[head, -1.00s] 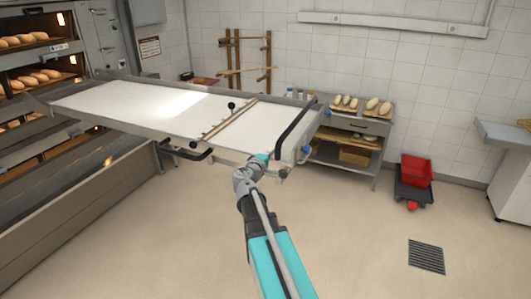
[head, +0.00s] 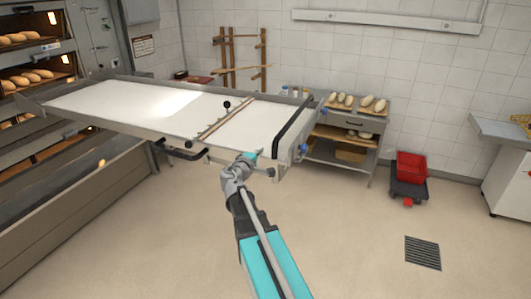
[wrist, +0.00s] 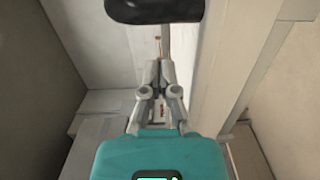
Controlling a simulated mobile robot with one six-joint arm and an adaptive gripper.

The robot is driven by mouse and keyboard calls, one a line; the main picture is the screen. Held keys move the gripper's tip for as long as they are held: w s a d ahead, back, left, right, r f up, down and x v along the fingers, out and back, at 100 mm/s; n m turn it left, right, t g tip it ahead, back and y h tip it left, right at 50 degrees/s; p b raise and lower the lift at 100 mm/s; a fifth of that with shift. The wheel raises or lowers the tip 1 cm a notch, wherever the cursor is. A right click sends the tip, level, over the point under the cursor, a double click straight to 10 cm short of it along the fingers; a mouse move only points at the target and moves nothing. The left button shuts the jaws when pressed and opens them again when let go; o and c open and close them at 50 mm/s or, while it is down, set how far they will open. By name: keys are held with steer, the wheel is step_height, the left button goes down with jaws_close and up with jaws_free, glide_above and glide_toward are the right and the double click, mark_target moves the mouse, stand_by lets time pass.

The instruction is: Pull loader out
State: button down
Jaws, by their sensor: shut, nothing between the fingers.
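The loader (head: 258,130), a long white belt in a grey metal frame, stands level in front of the ovens, its left end by the oven fronts. A black bar handle (head: 293,127) crosses its right end. A smaller black handle (head: 182,154) is on its front side. My gripper (wrist: 158,68) is shut and empty. In the head view it is by the loader's front edge, right of the front handle, and its fingertips are hidden. In the wrist view a black rounded handle part (wrist: 152,9) lies beyond the fingertips, apart from them.
The deck oven (head: 35,60) with loaves inside is at the left. A side table (head: 350,123) with loaves stands behind the loader's right end. A red bin (head: 411,167) on a dark dolly is further right. The floor in front is clear.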

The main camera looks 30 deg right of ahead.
steer(key=w+v, duration=0.1)
steer(key=v, duration=0.9)
steer(key=shift+a, duration=0.45)
steer(key=shift+s, duration=0.1)
steer(key=s+a+f+m+g+y+b, duration=0.2)
steer(key=s+a+f+g+y+b, duration=0.15)
steer(key=f, duration=0.55)
steer(key=s+a+f+m+g+y+b, duration=0.2)
steer(key=s+a+f+y+b, duration=0.15)
steer(key=f, duration=0.65)
steer(key=s+a+f+m+g+y+b, duration=0.2)
steer(key=s+a+f+g+y+b, duration=0.15)
steer(key=f, duration=0.55)
steer(key=s+a+f+y+b, duration=0.3)
steer(key=a+f+y, duration=0.1)
steer(key=a, duration=0.4)
steer(key=shift+s+f+m+g+b, duration=0.3)
steer(key=shift+s+f+g, duration=0.1)
steer(key=shift+d+y, duration=0.1)
steer(key=shift+y, duration=0.15)
